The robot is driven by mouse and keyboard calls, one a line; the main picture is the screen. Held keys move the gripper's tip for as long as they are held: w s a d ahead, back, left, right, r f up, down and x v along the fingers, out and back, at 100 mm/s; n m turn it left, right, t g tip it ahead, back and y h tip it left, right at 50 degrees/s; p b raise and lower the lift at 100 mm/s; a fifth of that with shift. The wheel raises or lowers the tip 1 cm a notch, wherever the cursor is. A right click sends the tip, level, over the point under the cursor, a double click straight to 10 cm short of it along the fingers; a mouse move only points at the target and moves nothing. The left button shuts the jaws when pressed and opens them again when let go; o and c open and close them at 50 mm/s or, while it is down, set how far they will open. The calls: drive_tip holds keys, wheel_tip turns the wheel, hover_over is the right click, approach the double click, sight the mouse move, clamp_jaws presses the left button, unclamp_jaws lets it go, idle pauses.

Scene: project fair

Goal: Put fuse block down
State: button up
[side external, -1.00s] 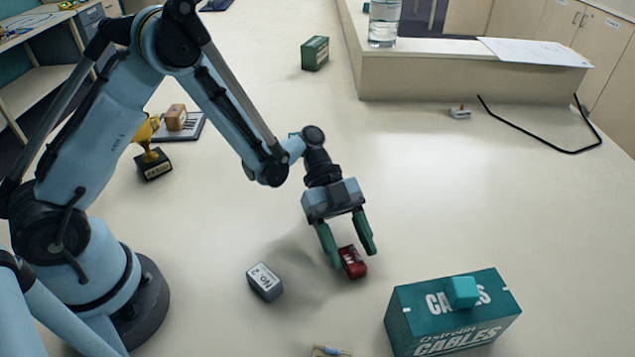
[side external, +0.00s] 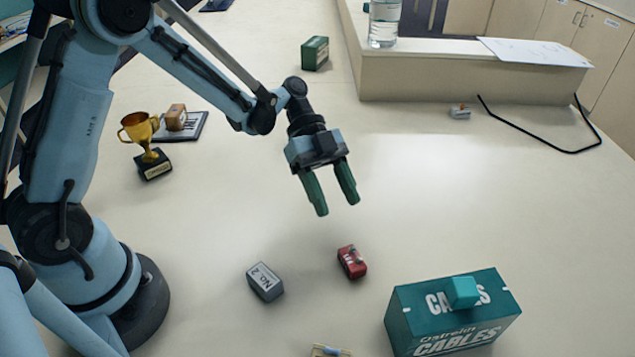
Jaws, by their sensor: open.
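A small red block with dark and pale details (side external: 352,262), which I take to be the fuse block, lies on the pale table (side external: 220,215) near the middle front of the side view. My gripper (side external: 335,207) is open, with two green fingers pointing down. It is empty and raised above the table, up and slightly left of the red block in the picture. The gripper and the block are apart, and nothing hides the block.
A grey "No. 2" block (side external: 265,282) lies left of the red block. A green CABLES box (side external: 450,325) with a teal cube (side external: 462,292) on top stands to the right. A gold trophy (side external: 146,150) stands near my arm. The table's centre right is clear.

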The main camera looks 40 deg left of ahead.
drive_tip(key=s+a+r+n+t+y, duration=0.3)
drive_tip(key=a+n+t+y, duration=0.2)
drive_tip(key=n, duration=0.5)
drive_tip(key=s+a+r+n+t+y, duration=0.3)
drive_tip(key=a+r+n+t+y, duration=0.1)
drive_tip(key=a+n, duration=0.3)
drive_tip(key=n+t+y, duration=0.1)
drive_tip(key=n, duration=0.1)
drive_tip(key=shift+s+a+r+n+t, duration=0.2)
drive_tip(key=shift+s+r+n+t, duration=0.1)
drive_tip(key=shift+s+n, duration=0.1)
